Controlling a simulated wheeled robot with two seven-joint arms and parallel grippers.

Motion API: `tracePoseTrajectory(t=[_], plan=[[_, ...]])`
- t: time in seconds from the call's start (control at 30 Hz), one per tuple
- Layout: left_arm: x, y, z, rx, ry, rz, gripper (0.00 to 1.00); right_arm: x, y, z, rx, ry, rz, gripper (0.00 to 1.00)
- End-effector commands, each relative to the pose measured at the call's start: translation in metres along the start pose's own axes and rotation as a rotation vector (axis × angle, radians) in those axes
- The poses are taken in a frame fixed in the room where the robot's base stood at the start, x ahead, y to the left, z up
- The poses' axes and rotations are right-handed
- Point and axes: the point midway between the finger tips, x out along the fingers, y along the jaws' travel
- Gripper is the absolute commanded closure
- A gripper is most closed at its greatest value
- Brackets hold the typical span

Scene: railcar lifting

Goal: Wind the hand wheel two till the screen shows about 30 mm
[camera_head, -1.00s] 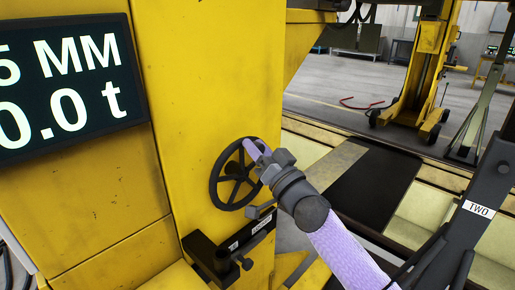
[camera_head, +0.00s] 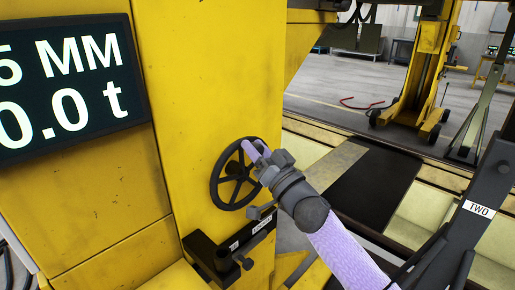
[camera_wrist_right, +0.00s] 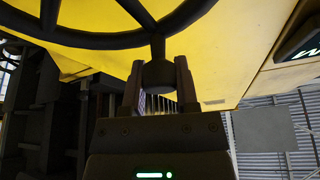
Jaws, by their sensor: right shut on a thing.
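The black spoked hand wheel (camera_head: 234,185) is on the yellow column, left of my right gripper (camera_head: 262,160). In the right wrist view the wheel's rim and spokes (camera_wrist_right: 110,40) fill the top. There my right gripper (camera_wrist_right: 160,85) is shut on the wheel's dark round knob (camera_wrist_right: 158,73), with a finger on each side. The screen (camera_head: 70,80) at the upper left is cut off by the picture edge; it shows "5 MM" and "0.0 t", and any leading digits are out of view. My left gripper is not in view.
A black bracket (camera_head: 222,252) with a small lever sticks out below the wheel. A dark post labelled TWO (camera_head: 478,209) stands at the right. Another yellow lifting jack (camera_head: 415,85) stands across the floor at the back.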

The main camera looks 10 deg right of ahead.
Motion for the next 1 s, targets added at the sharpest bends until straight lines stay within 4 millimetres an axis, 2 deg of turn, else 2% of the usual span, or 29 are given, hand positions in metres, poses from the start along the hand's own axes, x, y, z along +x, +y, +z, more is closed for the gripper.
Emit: tracePoseTrajectory(t=[0.47, 1.0], plan=[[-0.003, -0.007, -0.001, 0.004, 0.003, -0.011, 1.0, -0.007, -0.023, 0.017, -0.36, -0.003, -0.148, 1.0], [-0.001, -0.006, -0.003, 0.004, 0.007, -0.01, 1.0, -0.022, -0.045, 0.052, -0.833, -0.004, -0.346, 1.0]])
